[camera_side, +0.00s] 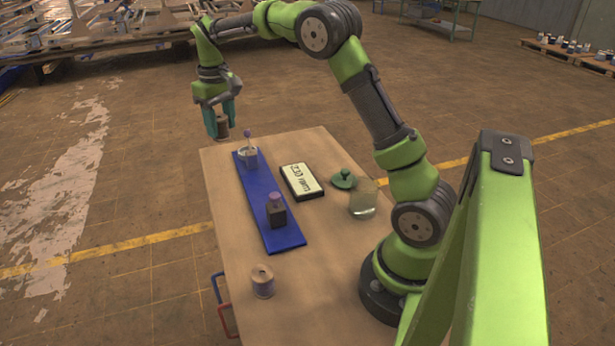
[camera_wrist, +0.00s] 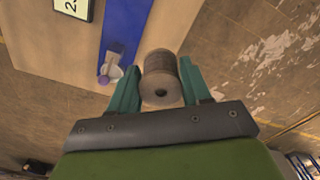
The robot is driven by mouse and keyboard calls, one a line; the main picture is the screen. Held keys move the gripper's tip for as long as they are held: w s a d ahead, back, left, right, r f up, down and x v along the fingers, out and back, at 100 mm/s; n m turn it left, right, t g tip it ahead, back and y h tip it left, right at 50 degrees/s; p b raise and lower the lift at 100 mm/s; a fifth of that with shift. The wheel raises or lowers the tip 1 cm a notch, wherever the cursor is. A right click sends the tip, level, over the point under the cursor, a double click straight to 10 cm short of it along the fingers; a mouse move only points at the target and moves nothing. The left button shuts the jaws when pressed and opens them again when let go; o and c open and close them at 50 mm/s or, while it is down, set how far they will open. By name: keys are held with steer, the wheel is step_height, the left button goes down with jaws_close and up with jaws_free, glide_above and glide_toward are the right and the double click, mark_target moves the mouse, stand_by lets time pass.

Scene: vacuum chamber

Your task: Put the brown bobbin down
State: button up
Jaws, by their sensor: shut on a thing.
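The brown bobbin (camera_wrist: 160,79) is between the teal fingers of my gripper (camera_wrist: 161,92) in the wrist view, and the fingers are shut on it. In the side view my gripper (camera_side: 222,122) is at the far left corner of the table, with the brown bobbin (camera_side: 222,127) between its fingertips. In the wrist view the bobbin's round end with a hole faces the camera. A second, lighter bobbin (camera_side: 263,281) stands on the near left part of the table.
A display (camera_side: 301,181), a green lid (camera_side: 343,179) and a glass jar (camera_side: 362,201) stand to the right. The near table (camera_side: 315,285) is mostly clear.

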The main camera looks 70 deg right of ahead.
steer(key=w+d+f+m, duration=0.15)
steer(key=d+f, duration=0.25)
steer(key=d, duration=0.4)
steer(key=w+d+f+m, duration=0.1)
steer(key=w+d+f, duration=0.25)
steer(key=d, duration=0.45)
step_height(320, 180, down, 8)
steer(key=shift+s+r, duration=0.15)
steer(key=shift+r, duration=0.05)
steer(key=o, duration=1.1)
steer(key=shift+f, duration=0.1)
steer(key=shift+o, duration=0.2)
